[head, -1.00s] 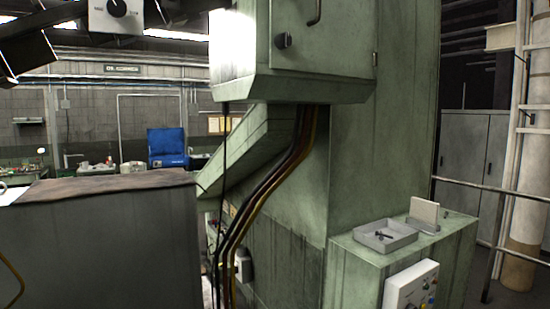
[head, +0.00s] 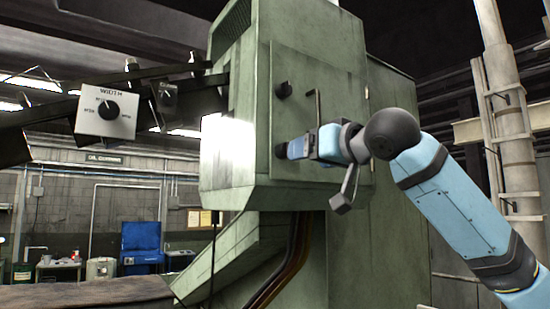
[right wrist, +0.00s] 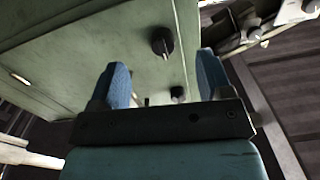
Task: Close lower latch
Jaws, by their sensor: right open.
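In the right wrist view the gripper (right wrist: 163,72) is open and empty, with one blue finger on each side. The lower latch (right wrist: 162,41) appears there between and slightly above the fingertips; I cannot tell whether they touch it. My left gripper is not in view.
An upper dark knob (head: 284,90) sits above on the same door (head: 338,90), with a vertical bar handle (head: 317,105) to its right. A light pipe (head: 505,90) stands at the right.

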